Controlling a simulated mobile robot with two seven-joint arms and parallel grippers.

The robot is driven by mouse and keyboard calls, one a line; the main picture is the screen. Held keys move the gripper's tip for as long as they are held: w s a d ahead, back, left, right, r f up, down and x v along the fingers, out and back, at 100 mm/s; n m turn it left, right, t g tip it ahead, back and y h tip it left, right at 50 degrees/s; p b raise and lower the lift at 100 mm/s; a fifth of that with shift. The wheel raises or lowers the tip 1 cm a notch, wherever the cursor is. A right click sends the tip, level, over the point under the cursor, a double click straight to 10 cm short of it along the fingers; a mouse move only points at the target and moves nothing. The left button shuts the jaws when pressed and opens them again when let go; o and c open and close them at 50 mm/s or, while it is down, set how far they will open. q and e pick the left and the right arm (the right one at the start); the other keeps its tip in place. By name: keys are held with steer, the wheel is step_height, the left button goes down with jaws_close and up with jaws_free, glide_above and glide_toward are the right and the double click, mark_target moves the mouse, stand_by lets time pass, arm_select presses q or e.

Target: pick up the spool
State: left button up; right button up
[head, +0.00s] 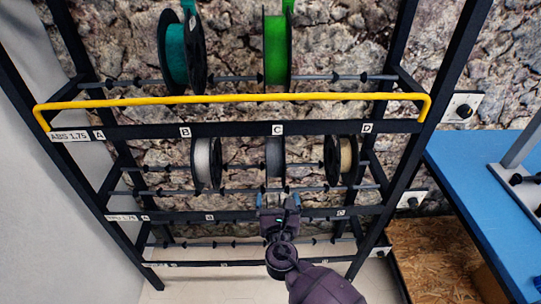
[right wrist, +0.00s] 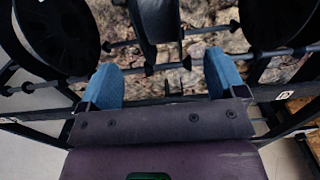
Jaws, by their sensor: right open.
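My right gripper (head: 279,203) is in front of and just below a narrow grey spool (head: 275,155) on the rack's middle rod. In the right wrist view its two blue fingers (right wrist: 163,80) are spread apart with nothing between them. The dark edge of a spool (right wrist: 158,20) shows beyond and between the fingertips, apart from them. On the same rod, a white spool (head: 205,160) hangs to the left and a beige spool (head: 343,158) to the right. On the top rod hang a teal spool (head: 177,55) and a green spool (head: 276,50). My left gripper is out of view.
The black rack (head: 230,128) has labelled crossbars and a yellow bar (head: 240,98) across its upper front. Large dark spool flanges flank the fingers in the right wrist view, at left (right wrist: 45,35) and right. A blue table (head: 480,185) stands at the right.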

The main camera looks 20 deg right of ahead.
mark_target(275, 173)
steer(key=b+x, duration=0.1)
steer(key=x, duration=0.5)
steer(key=shift+w+a+f, duration=0.15)
steer(key=shift+f, duration=0.05)
steer(key=x, duration=0.3)
steer(key=shift+w+f+b, duration=0.2)
steer(key=shift+f+b, duration=0.05)
steer(key=shift+b, duration=0.05)
steer(key=shift+w+d+r, duration=0.15)
steer(key=shift+w+d, duration=0.2)
steer(key=shift+w, duration=0.2)
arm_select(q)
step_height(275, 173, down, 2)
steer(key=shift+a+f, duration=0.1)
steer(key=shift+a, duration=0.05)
arm_select(e)
steer(key=shift+c, duration=0.3)
steer(key=shift+r, duration=0.1)
steer(key=c, duration=1.2)
